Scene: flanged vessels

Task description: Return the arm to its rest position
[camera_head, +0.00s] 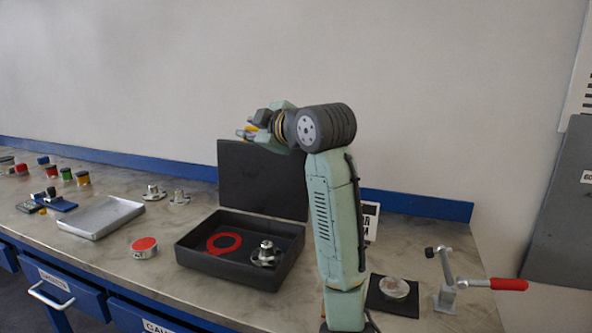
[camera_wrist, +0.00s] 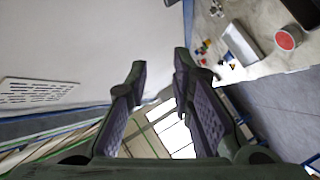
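My arm (camera_head: 335,215) stands raised over the bench, bent at the top. My gripper (camera_head: 252,128) is high above the bench, pointing left in the head view, in front of the wall and above the open case lid. In the wrist view my gripper (camera_wrist: 160,72) has its two fingers well apart, with nothing between them. The fingertips touch nothing in the wrist view.
An open black case (camera_head: 235,270) holds a red ring (camera_head: 224,243) and a metal flanged part (camera_head: 266,254). A grey tray (camera_head: 100,217), a red-topped tin (camera_head: 143,247) and small jars lie left. A black pad (camera_head: 393,308) and red-handled clamp (camera_head: 450,285) stand right.

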